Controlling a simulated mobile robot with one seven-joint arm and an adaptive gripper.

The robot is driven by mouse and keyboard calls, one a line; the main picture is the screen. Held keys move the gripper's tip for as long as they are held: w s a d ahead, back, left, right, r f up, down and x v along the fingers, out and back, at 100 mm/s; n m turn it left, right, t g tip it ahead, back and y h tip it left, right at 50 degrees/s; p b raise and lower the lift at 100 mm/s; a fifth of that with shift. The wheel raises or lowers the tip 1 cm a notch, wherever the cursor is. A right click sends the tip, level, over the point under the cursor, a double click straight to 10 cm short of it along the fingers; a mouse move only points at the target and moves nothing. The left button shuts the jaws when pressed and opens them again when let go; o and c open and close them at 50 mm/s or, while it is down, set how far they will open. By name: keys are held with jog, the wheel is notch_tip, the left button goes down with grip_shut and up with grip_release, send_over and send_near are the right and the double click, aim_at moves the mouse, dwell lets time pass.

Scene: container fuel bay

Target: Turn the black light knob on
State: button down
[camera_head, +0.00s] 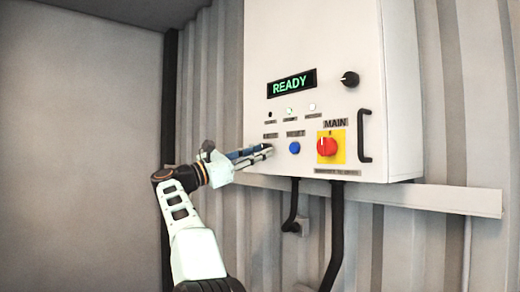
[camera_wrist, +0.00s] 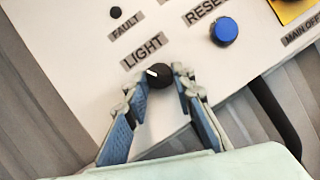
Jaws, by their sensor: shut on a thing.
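The black light knob (camera_wrist: 158,75) sits on the white panel under the label "LIGHT" in the wrist view. A white mark on it points to the upper left. My gripper (camera_wrist: 157,83) has one finger on each side of the knob, and it is shut on it. In the head view my gripper (camera_head: 268,149) reaches the lower left of the control box (camera_head: 345,85), and its fingers hide most of the knob.
A blue reset button (camera_wrist: 224,32) is right of the knob. A red main switch (camera_head: 327,146) on a yellow plate, a black handle (camera_head: 365,136) and another black knob (camera_head: 349,79) are farther right. The display (camera_head: 291,84) reads "READY". Black cables (camera_head: 335,230) hang below the box.

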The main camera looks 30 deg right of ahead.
dwell(0.5)
jog(key=c, duration=1.6)
grip_release()
jog(key=shift+a, duration=0.1)
jog(key=v, duration=1.2)
jog(key=shift+w, duration=0.1)
